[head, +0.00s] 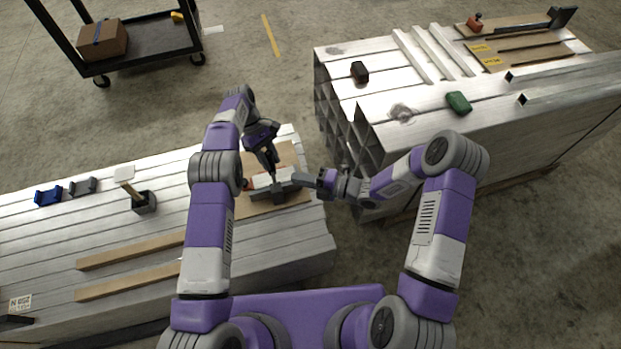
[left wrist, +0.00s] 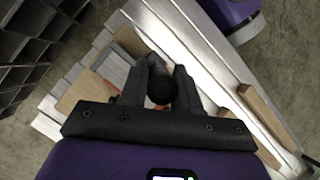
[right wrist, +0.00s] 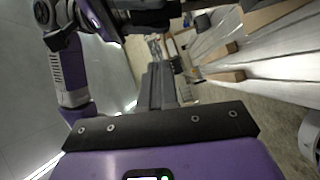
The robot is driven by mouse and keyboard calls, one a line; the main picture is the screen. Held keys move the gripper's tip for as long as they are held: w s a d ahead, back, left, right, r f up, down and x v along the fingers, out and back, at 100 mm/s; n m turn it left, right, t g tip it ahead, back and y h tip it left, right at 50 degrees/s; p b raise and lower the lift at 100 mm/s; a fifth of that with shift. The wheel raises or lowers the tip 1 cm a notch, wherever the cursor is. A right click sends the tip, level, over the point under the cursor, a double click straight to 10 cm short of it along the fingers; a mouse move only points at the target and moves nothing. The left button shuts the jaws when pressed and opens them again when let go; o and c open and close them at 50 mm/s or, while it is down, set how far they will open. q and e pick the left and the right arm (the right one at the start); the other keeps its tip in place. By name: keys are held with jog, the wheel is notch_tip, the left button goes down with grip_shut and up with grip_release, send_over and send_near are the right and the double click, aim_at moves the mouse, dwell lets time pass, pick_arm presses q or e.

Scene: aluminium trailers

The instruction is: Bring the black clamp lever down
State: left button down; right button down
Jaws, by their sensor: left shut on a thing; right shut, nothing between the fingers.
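My left gripper (head: 269,164) points down over the clamp (head: 278,194) on the left trailer-side stack. In the left wrist view its fingers are closed around the round black end of the clamp lever (left wrist: 162,90). The rest of the lever is mostly hidden behind the gripper. The clamp is dark, with a pale piece at it, and sits on a brown board (head: 295,155). My right gripper (head: 304,180) is shut and empty, with its tips close by the clamp's right end; I cannot tell if they touch. Its closed fingers (right wrist: 156,85) show in the right wrist view.
A mallet stands in a dark holder (head: 144,202) on the left stack, with blue (head: 48,195) and grey blocks and two wooden strips (head: 130,250). The right stack (head: 390,110) holds a black block, a green block (head: 458,102) and bars. A gap separates the stacks.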

jog(key=w+a+f, duration=0.1)
jog(key=w+a, duration=0.4)
jog(key=shift+w+a, duration=0.15)
jog(key=shift+a, duration=0.2)
jog(key=shift+w+f, duration=0.1)
